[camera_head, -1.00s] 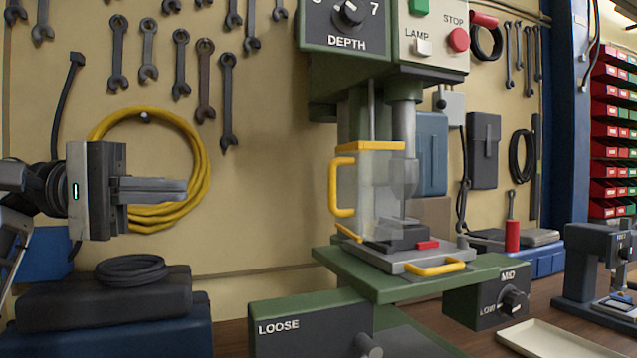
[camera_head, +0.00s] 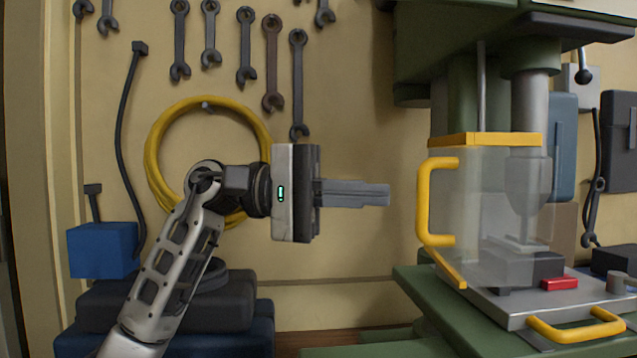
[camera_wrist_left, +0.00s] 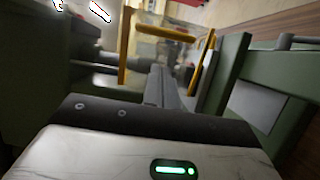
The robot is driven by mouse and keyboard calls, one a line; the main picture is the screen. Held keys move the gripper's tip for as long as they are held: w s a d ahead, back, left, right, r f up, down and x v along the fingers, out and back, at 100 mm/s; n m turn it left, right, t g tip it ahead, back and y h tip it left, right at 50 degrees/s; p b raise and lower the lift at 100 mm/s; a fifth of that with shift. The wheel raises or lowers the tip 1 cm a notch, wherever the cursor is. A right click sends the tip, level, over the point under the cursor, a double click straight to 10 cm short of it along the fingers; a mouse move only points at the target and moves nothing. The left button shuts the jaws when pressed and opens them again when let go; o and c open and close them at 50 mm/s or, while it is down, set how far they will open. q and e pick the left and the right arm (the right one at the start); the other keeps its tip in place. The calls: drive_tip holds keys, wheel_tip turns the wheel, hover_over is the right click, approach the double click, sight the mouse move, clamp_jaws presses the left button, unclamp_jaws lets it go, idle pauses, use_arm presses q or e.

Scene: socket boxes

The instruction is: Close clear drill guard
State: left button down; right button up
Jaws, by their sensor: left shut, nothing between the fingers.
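The clear drill guard (camera_head: 470,205) is a see-through panel with a yellow top bar and a yellow side handle (camera_head: 427,203). It stands around the front of the drill chuck on the green drill press (camera_head: 445,85). My left gripper (camera_head: 388,195) is shut and empty, its fingers pointing right, a short gap left of the yellow handle. In the left wrist view the fingers (camera_wrist_left: 158,85) point toward the yellow-edged guard (camera_wrist_left: 160,45). My right gripper is not in view.
A grey base plate (camera_head: 500,305) with a yellow front handle (camera_head: 575,328) and a small red block (camera_head: 559,284) lies below the guard. A yellow cable coil (camera_head: 160,150) and wrenches hang on the wall behind my left arm. Dark cases (camera_head: 100,305) are stacked at lower left.

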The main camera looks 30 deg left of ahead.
sight(456, 205)
use_arm(q)
drive_tip(key=s+d, duration=0.2)
drive_tip(key=d, duration=0.1)
drive_tip(key=shift+d, duration=0.1)
idle(0.4)
